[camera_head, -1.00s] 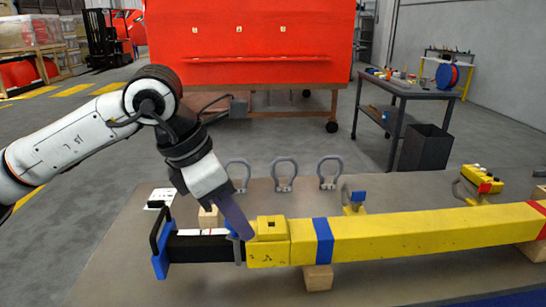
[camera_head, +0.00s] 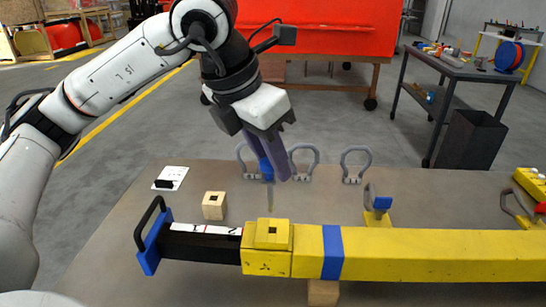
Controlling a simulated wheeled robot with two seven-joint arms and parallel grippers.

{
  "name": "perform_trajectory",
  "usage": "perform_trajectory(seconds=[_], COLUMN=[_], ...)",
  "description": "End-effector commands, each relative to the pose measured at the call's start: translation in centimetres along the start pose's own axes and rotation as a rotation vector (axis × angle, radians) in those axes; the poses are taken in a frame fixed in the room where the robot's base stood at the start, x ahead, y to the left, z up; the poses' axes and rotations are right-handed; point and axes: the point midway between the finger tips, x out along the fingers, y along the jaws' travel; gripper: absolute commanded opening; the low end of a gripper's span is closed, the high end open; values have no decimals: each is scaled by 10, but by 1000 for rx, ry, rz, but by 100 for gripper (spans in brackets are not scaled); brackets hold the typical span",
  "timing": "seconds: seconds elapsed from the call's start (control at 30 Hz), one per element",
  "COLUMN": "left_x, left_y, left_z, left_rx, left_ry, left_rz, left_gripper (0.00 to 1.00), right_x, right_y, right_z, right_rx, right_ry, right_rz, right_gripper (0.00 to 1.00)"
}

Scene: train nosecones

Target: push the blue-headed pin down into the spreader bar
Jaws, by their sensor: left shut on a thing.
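My left gripper (camera_head: 276,166) is shut on the blue-headed pin (camera_head: 265,170). The blue head is between the fingers, and the grey shank (camera_head: 270,195) hangs down nearly upright. The shank's tip appears just above and behind the yellow collar (camera_head: 266,264) of the spreader bar (camera_head: 430,252); the exact gap is hard to judge. A raised yellow block on the collar has a dark square opening (camera_head: 272,230) in its top. A black inner bar (camera_head: 200,247) with a white scale runs into the collar from the left. My right gripper is not in view.
A small wooden block (camera_head: 214,206) with a hole stands behind the black bar. Several grey shackles (camera_head: 304,163) stand behind the pin. A blue-and-yellow fitting (camera_head: 378,210) is to the right. A blue end plate with a black handle (camera_head: 150,245) closes the left end.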

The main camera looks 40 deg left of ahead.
Motion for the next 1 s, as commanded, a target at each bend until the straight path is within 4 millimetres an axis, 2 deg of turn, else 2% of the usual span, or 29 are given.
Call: perform_trajectory(seconds=[0.2,0.6,1.0], left_x=[-2,28,50], left_y=[-1,0,-1], left_z=[8,-6,-15], left_rx=[-37,-38,-38], left_ry=[1,1,1], left_rz=[41,40,40], left_gripper=[0,0,0], right_x=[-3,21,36], right_y=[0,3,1], right_z=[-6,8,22], right_rx=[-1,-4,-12], right_ry=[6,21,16], right_rz=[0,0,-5], right_gripper=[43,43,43])
